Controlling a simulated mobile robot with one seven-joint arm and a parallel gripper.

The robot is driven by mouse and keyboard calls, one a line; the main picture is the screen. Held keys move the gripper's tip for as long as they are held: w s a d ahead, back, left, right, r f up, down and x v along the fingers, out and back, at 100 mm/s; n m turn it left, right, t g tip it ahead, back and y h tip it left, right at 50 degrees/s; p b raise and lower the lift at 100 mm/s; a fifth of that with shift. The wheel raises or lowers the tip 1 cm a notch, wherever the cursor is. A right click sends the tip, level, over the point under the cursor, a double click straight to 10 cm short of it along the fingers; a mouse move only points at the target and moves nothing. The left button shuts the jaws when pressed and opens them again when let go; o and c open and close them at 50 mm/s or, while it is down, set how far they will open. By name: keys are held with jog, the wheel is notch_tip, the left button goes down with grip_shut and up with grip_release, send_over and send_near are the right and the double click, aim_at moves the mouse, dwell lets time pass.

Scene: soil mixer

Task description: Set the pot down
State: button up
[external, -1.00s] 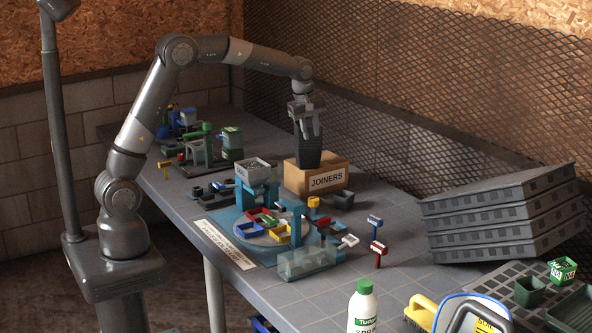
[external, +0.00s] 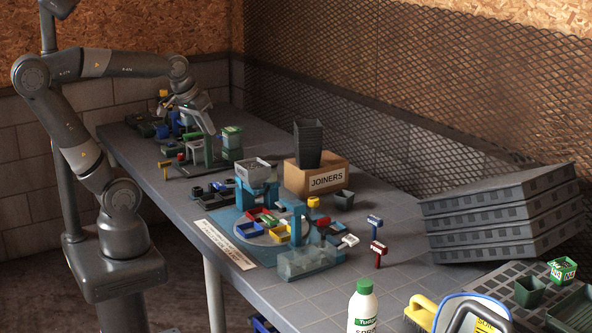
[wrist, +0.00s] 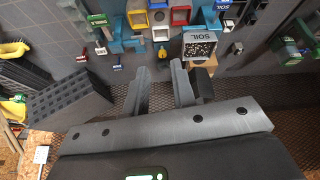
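The black, tapered pot (external: 309,144) stands upright on top of the cardboard box labelled JOINERS (external: 315,179), at the back of the bench. My gripper (external: 198,122) is well to the left of the pot in the external view, in front of the far bench items and apart from the pot. In the wrist view the two fingers of my gripper (wrist: 160,76) are spread with nothing between them. A dark shape beside the right finger may be the pot, partly hidden; I cannot tell for sure.
A blue mixer rig with a grey SOIL hopper (external: 256,171) stands mid-bench. Stacked black trays (external: 500,215) are at the right, a white bottle (external: 363,308) at the front. A second green and grey station (external: 208,160) lies below my gripper. A mesh wall runs behind the bench.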

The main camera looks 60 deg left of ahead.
jog(key=s, duration=0.1)
jog(key=s+f+m, duration=0.1)
jog(key=s, duration=0.1)
jog(key=s+f+m, duration=0.1)
jog(key=shift+s+f, duration=0.2)
jog(key=shift+s, duration=0.05)
dwell(1.1)
